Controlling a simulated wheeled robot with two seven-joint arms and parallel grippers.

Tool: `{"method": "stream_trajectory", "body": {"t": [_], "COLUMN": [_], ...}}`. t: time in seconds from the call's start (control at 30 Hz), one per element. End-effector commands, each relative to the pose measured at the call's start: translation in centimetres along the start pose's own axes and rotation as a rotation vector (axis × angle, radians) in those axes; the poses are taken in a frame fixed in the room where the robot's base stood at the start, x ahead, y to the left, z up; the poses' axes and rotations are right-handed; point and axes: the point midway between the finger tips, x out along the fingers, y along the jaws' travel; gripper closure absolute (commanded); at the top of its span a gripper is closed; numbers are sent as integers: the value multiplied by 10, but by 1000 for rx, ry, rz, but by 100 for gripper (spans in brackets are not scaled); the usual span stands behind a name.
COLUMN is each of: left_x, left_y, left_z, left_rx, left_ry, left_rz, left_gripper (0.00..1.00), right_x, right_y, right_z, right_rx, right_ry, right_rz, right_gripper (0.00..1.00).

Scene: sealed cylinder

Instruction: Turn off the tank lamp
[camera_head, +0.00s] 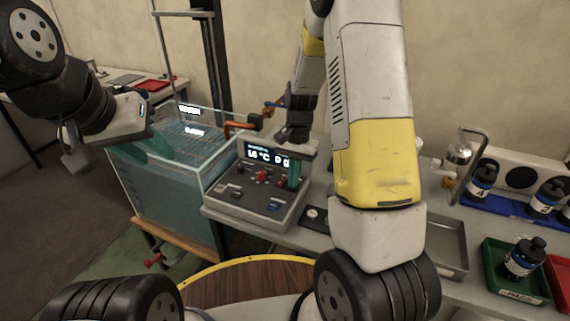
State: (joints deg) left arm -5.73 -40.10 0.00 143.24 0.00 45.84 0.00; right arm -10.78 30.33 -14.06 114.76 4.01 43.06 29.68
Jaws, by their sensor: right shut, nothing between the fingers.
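The glass tank (170,197) holds bluish water and stands left of the control panel (238,200). A bright white strip (189,109) shows at the tank's back rim, with a second bright patch at the water; I cannot tell for sure which is the lamp. The panel has a lit display (262,155) reading about 16 °C, a red knob (261,176) and a blue switch (274,207). My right gripper (293,184) is shut and empty, pointing down at the panel's right side; contact cannot be told. My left gripper (142,153) is over the tank's near-left rim, its teal fingers seemingly apart.
An orange-red handle (240,126) sits at the tank's right rim. A metal tray (447,243), a green bin (514,277) with a dark bottle, and a blue rack (510,204) of bottles stand right. My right arm hides the middle of the bench.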

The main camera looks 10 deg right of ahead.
Motion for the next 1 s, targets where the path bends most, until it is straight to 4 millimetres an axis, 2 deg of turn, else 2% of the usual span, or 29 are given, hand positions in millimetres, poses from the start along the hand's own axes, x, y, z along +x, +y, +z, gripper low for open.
{"method": "stream_trajectory", "body": {"t": [0.63, 1.0], "left_x": [0, 0], "left_y": [0, 0], "left_z": [0, 0], "left_rx": [0, 0], "left_ry": [0, 0], "left_rz": [0, 0], "left_gripper": [64, 64], "right_x": [4, -2], "right_y": [0, 0], "right_z": [0, -13], "right_rx": [2, 3], "right_ry": [47, 48], "right_rz": [3, 3], "right_gripper": [100, 100]}}
